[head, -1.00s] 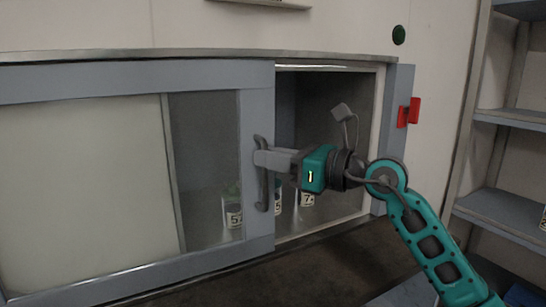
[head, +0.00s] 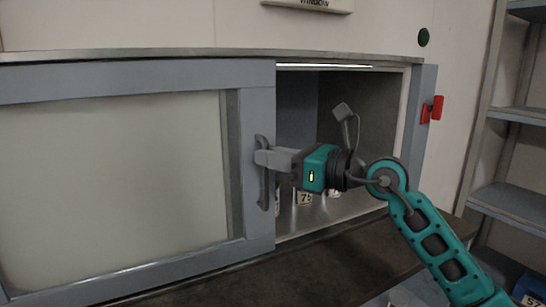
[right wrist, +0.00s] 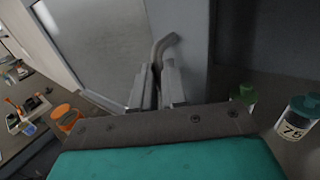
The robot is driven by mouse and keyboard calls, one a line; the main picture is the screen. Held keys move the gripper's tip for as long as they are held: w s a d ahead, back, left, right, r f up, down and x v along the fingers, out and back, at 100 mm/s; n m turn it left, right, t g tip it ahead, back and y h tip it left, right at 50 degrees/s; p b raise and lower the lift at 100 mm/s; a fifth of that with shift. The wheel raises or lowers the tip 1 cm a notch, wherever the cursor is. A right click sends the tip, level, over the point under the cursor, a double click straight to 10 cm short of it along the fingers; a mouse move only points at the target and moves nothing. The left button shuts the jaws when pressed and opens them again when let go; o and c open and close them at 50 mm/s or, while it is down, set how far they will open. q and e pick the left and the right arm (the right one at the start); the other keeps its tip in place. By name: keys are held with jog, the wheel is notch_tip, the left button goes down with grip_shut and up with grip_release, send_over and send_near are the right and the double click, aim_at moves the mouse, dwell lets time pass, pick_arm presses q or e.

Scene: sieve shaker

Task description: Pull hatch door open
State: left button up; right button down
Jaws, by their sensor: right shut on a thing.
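The hatch door (head: 235,155) is a grey-framed sliding panel with a pale pane, at the left in the head view. Its upright grey bar handle (head: 265,190) is on the right edge of the frame. My right gripper (head: 264,157) is shut on the handle near its upper part. The right wrist view also shows the handle (right wrist: 164,45) between the fingers (right wrist: 158,85). To the right of the door, the hatch opening (head: 365,120) is partly uncovered and shows a dark interior. My left gripper is in neither view.
Labelled containers stand inside the hatch, one (head: 304,197) close below my right gripper; a jar (right wrist: 297,117) shows in the right wrist view. A red fixture (head: 437,108) and green button (head: 423,37) are on the right wall. Grey shelves (head: 510,205) stand far right.

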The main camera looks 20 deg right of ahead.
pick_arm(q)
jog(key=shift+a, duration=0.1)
pick_arm(e)
jog(key=shift+a, duration=0.1)
jog(key=c, duration=1.2)
grip_release()
jog(key=shift+s, duration=0.1)
pick_arm(q)
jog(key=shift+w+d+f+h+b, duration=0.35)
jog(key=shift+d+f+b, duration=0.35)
jog(key=shift+b, duration=0.9)
pick_arm(e)
jog(key=shift+v, duration=6.4)
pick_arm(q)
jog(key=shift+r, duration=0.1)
